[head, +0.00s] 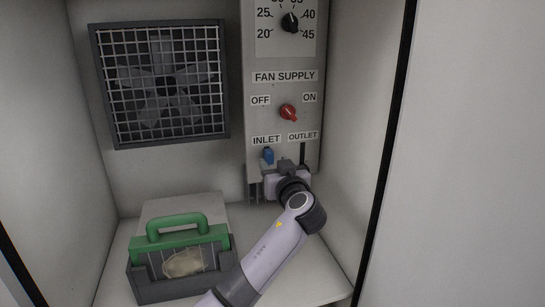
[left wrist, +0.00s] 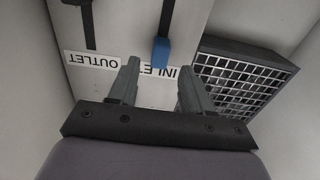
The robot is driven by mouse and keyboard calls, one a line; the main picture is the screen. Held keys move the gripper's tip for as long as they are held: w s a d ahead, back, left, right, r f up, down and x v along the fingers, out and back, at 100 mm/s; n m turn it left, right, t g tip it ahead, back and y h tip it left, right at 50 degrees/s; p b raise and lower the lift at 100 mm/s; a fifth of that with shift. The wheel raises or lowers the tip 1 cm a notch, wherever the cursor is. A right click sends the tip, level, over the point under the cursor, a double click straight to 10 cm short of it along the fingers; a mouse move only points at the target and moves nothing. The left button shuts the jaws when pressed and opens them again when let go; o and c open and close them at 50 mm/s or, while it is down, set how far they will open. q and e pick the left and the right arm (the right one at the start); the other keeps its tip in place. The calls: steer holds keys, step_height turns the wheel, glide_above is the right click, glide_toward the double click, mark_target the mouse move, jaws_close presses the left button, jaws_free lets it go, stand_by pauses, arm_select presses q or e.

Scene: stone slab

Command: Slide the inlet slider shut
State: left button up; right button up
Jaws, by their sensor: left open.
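The inlet slider has a blue handle (head: 268,155) just under the INLET label (head: 266,140) on the grey panel. In the upside-down left wrist view, the blue handle (left wrist: 161,52) sits at the label end of a dark slot (left wrist: 167,16). My left gripper (head: 272,174) is just below the handle in the head view, partly hidden by its own wrist. In the left wrist view the left gripper (left wrist: 159,68) is open, and the blue handle appears between its fingertips. I see no contact. My right gripper is not in view.
The black OUTLET slot (head: 303,153) is close to the right of the gripper. A red fan knob (head: 288,112) and a dial (head: 290,22) are above. A caged fan (head: 162,84) and a green-handled box (head: 180,240) are left. Cabinet walls bound both sides.

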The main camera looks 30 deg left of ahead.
mark_target(270, 159)
arm_select(q)
steer(key=shift+p+x, duration=0.4)
steer(key=shift+x, duration=1.65)
steer(key=shift+f, duration=0.15)
jaws_close()
